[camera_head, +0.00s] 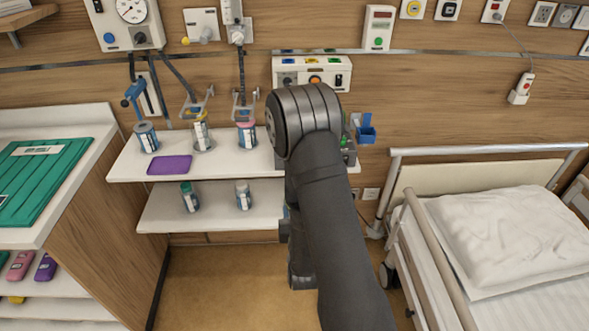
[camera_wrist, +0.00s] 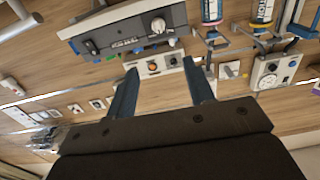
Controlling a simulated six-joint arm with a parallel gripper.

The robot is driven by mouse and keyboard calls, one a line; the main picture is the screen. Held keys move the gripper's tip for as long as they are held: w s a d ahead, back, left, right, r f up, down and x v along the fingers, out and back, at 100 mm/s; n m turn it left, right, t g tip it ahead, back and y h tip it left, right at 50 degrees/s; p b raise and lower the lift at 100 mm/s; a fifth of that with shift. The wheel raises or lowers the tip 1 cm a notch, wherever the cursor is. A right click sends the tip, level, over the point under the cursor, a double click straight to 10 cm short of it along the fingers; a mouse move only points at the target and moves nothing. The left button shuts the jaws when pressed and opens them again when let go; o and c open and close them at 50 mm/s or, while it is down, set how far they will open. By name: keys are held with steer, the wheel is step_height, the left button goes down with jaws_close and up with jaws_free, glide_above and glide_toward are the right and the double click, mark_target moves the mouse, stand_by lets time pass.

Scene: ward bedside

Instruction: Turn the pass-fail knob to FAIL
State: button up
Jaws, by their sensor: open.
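My gripper (camera_wrist: 160,68) is open and empty, its two blue-grey fingers wide apart in the wrist view. In the head view my arm hides it. A grey console (camera_wrist: 120,36) crosses the top of the wrist view, with a round pale knob (camera_wrist: 158,25) and a dark switch on its face. The fingertips are apart from this knob. A white wall panel (camera_head: 313,72) has a dark knob (camera_head: 287,79), an orange button and a rocker switch. The panel also shows beyond the fingertips in the wrist view (camera_wrist: 150,68). No PASS or FAIL lettering is readable.
A white shelf (camera_head: 118,168) holds several labelled jars and a purple pad (camera_head: 170,165). A bed (camera_head: 500,235) with a rail stands at the right. A counter (camera_head: 70,125) with a green tray (camera_head: 45,180) is at the left. A blue holder (camera_head: 366,132) is on the wall.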

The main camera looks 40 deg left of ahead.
steer(key=x, duration=1.6)
steer(key=shift+w+a, duration=0.2)
steer(key=shift+w, duration=0.1)
steer(key=c, duration=1)
